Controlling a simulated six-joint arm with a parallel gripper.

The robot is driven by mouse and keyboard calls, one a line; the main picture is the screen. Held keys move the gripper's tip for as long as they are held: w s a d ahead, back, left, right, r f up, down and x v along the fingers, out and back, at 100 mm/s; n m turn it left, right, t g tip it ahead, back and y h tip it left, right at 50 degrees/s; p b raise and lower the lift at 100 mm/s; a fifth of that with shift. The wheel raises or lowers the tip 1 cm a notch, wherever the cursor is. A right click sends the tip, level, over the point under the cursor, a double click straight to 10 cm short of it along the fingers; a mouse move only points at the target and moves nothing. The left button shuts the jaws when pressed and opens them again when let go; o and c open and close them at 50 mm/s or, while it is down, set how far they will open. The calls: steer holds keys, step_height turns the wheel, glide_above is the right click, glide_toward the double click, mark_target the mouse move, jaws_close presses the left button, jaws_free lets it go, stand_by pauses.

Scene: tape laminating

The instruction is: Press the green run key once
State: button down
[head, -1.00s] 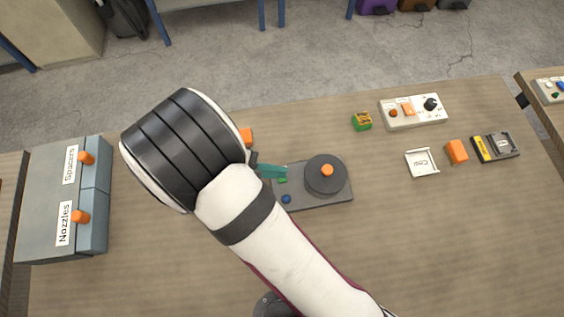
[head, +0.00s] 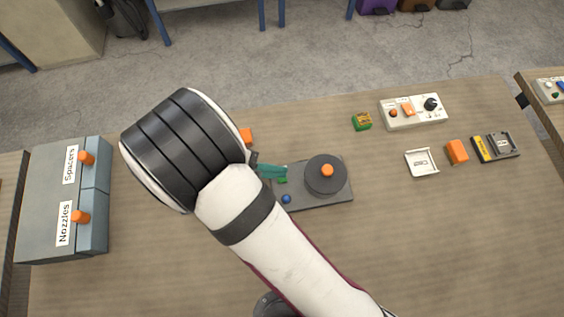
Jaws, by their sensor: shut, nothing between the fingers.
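The green run key (head: 283,180) is on the left part of a dark grey machine base (head: 320,199), just above a blue key (head: 286,199). A round black drum with an orange knob (head: 327,171) is on the right part of the same base. My gripper (head: 284,172), with teal fingers, is shut and empty. Its fingertips are right at the upper edge of the green key and partly cover it. I cannot tell whether they touch it or how far down the key is. My arm hides the left end of the base.
Grey drawers labelled Spacers and Nozzles (head: 62,250) stand at the left. At the right are a white control panel (head: 426,122), a green block (head: 362,121), a white tray (head: 421,173), an orange block (head: 457,151) and a yellow-black box (head: 507,155). The front right table is clear.

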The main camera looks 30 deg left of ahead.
steer(key=shift+f, duration=0.1)
steer(key=shift+f, duration=0.3)
steer(key=shift+f, duration=0.45)
stand_by(0.6)
steer(key=shift+r, duration=0.9)
steer(key=shift+r, duration=2.5)
